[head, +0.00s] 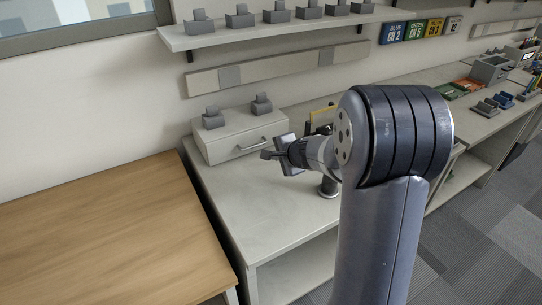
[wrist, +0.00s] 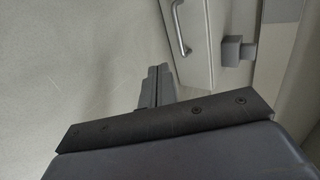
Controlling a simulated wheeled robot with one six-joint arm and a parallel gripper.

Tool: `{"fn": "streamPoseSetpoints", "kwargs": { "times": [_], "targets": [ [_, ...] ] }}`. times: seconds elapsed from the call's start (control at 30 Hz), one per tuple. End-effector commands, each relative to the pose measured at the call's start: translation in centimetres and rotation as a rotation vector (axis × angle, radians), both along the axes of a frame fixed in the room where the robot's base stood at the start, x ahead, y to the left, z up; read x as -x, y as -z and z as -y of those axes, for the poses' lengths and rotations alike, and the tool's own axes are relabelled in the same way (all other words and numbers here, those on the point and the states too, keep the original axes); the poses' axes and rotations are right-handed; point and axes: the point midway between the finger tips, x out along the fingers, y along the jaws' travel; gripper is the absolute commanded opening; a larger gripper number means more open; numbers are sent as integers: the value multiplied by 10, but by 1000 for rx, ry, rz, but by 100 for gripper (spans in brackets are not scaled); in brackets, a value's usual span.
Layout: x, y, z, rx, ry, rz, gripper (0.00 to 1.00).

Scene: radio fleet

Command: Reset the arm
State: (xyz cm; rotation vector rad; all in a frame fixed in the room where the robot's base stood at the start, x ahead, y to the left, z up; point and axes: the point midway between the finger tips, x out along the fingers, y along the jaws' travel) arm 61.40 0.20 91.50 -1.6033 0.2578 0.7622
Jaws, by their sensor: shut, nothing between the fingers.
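My arm stands in the right half of the head view, with its large rounded joint nearest the camera. It reaches left over the grey bench (head: 249,200). My gripper (head: 266,155) is shut and empty in front of the drawer unit. In the wrist view the fingers of my gripper (wrist: 158,85) lie together above the pale bench surface, with nothing between them. Part of the bench behind my arm is hidden.
A white drawer unit (head: 227,143) with a metal handle stands close to my gripper, with grey holders on top. A wall shelf (head: 280,30) carries several more holders. A wooden table (head: 90,235) at left is bare. Coloured trays (head: 465,88) stand farther right.

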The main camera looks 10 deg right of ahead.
Motion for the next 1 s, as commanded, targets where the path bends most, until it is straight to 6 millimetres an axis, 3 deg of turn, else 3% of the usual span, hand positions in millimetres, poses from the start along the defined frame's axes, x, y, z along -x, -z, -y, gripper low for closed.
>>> {"fn": "streamPoseSetpoints", "kwargs": {
  "times": [0.2,0.57,0.77,1.0],
  "targets": [
    [9,-7,3,1,1,0,0],
    [9,-6,3,0,0,-1,0],
    [-3,4,-2,0,-2,-2,0],
    [-31,27,-11,0,-2,-3,0]
  ]
}}
